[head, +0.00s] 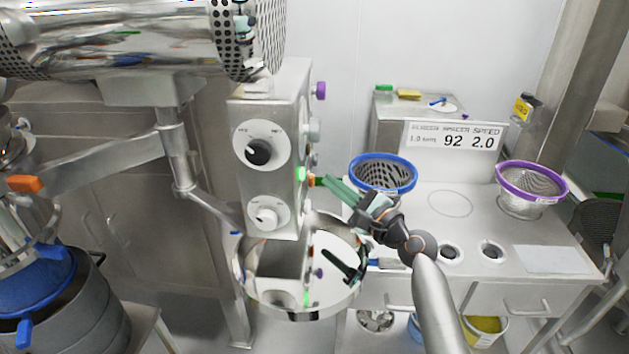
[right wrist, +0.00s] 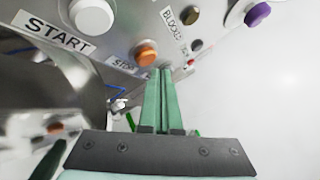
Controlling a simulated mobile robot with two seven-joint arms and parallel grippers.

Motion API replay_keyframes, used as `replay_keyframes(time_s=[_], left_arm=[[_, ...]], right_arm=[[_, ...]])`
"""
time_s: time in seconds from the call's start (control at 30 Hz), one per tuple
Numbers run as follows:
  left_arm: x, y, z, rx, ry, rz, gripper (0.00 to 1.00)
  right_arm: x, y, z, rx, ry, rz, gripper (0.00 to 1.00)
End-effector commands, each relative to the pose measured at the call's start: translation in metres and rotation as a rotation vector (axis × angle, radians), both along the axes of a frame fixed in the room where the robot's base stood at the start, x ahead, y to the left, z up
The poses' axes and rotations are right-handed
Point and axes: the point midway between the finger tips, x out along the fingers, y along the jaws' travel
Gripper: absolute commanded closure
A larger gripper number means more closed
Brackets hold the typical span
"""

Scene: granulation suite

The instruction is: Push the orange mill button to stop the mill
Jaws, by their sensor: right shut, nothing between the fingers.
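In the right wrist view the orange button (right wrist: 146,53) is beside a STOP label (right wrist: 123,66). My right gripper (head: 322,181) reaches in from the right, its green fingers shut and empty, pointing at that face. In the right wrist view the fingertips (right wrist: 160,73) are just right of and below the orange button, very close to the panel. I cannot tell whether they touch it. My left gripper is not in view.
A white START button (right wrist: 92,15) and a purple knob (right wrist: 257,14) share the panel. The box front (head: 270,140) carries two dials. A shiny round bowl (head: 240,275) is below. A blue-rimmed sieve (head: 383,160) stands behind my right gripper; a purple-rimmed sieve (head: 532,167) is farther right.

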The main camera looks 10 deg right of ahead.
Motion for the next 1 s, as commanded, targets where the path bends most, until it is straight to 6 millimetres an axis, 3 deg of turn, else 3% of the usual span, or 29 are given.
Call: replay_keyframes(time_s=[1.0], left_arm=[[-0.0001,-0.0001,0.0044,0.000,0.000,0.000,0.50]], right_arm=[[0.0025,0.0085,0.0004,0.000,0.000,0.000,1.00]])
